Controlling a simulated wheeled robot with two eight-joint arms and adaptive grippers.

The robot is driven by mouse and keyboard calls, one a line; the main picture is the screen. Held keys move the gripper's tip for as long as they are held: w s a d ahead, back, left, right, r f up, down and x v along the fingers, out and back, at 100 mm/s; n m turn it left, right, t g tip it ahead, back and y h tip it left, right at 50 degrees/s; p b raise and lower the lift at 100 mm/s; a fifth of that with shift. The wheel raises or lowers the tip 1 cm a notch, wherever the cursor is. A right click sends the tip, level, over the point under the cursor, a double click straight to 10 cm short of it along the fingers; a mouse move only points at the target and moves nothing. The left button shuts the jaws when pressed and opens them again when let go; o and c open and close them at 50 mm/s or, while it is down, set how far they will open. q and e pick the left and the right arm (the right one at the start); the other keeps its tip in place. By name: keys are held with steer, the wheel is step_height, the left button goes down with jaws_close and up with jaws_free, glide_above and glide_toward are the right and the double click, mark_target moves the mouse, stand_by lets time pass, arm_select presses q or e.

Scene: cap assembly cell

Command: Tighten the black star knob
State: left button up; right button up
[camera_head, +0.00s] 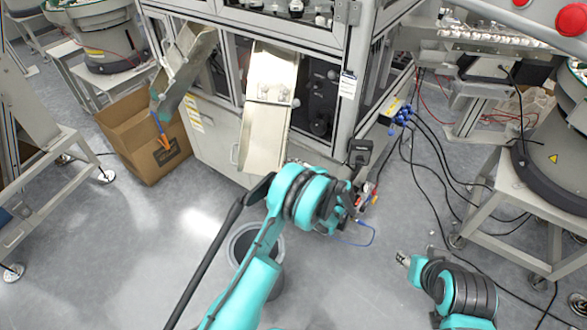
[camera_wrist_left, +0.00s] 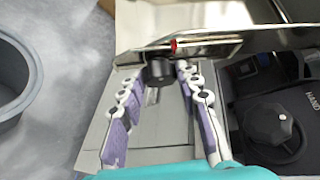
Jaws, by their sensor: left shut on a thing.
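In the left wrist view, a small dark knob (camera_wrist_left: 158,72) sits between the fingertips of my left gripper (camera_wrist_left: 160,73), below a shiny metal edge. The gripper is shut on this knob. A larger black star knob (camera_wrist_left: 277,128) stands on a dark panel marked HAND at the right, apart from the fingers. In the head view my left arm hides its own fingers and the knob they hold. A black knob (camera_head: 319,127) shows on the machine right of the chute. The tip of my right gripper (camera_head: 403,259) is over the floor at lower right, too small to judge.
A metal chute (camera_head: 264,135) slopes out of the machine's cabinet (camera_head: 210,150). A grey bin (camera_head: 240,240) stands behind my left arm and also shows in the wrist view (camera_wrist_left: 22,80). A cardboard box (camera_head: 130,150) is at left. Cables (camera_head: 425,165) lie at right.

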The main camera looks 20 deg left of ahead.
arm_select(q)
steer(key=o, duration=1.2)
steer(key=shift+c, duration=0.2)
steer(key=v, duration=1.2)
